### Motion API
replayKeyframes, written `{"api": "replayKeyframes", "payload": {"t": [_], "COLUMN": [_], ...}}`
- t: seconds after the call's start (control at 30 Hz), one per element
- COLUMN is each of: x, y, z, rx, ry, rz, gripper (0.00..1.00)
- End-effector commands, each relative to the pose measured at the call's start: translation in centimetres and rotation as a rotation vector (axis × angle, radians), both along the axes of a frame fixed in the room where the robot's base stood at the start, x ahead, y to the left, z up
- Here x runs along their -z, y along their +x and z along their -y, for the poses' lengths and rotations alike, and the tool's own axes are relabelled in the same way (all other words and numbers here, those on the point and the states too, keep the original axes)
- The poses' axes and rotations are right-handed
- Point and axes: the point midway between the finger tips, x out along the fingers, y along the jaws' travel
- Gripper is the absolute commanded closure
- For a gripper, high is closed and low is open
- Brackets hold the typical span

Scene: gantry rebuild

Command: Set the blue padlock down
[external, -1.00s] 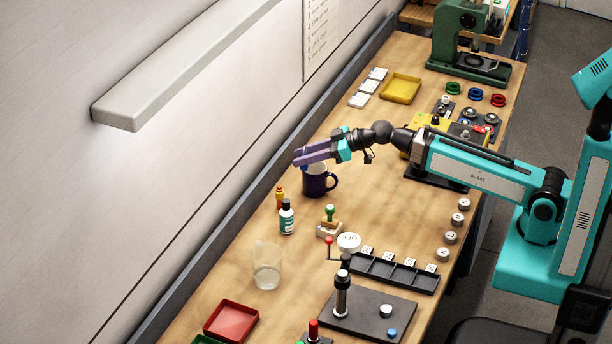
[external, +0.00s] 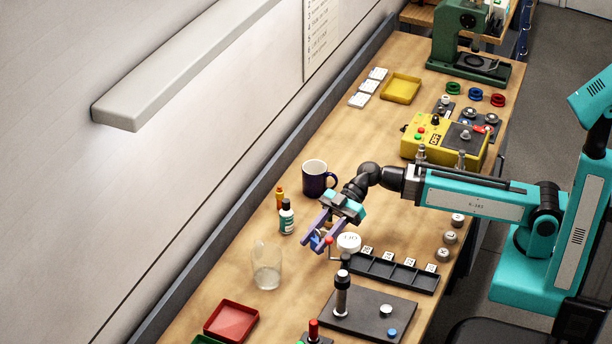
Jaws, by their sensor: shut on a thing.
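My gripper (external: 317,238) has purple fingers and is shut on a small blue thing, which I take to be the blue padlock (external: 320,237). It is above the middle of the bench, in front of the navy mug and just left of the white round dial. The fingers hide most of the padlock, so its shape is hard to make out. I cannot tell how high it is above the bench (external: 230,270).
Bench left of the mug is mostly clear.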

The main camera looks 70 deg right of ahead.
Motion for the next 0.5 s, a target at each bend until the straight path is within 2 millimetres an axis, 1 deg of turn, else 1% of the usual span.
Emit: {"api": "replayKeyframes", "payload": {"t": [0.03,0.07,0.2,0.3,0.5], "x": [0.8,1.0,2.4,3.1,3.7], "y": [-0.8,-1.4,-2.4,-3.0,-3.6], "z": [-1.1,-1.7,-3.1,-3.9,-4.7], "rx": [-0.037,-0.060,-0.083,-0.098,-0.113], "ry": [0.000,0.000,0.000,0.000,0.000], "rz": [0.001,0.001,0.001,0.002,0.002], "gripper": [0.91,0.91,0.91,0.91,0.91]}}
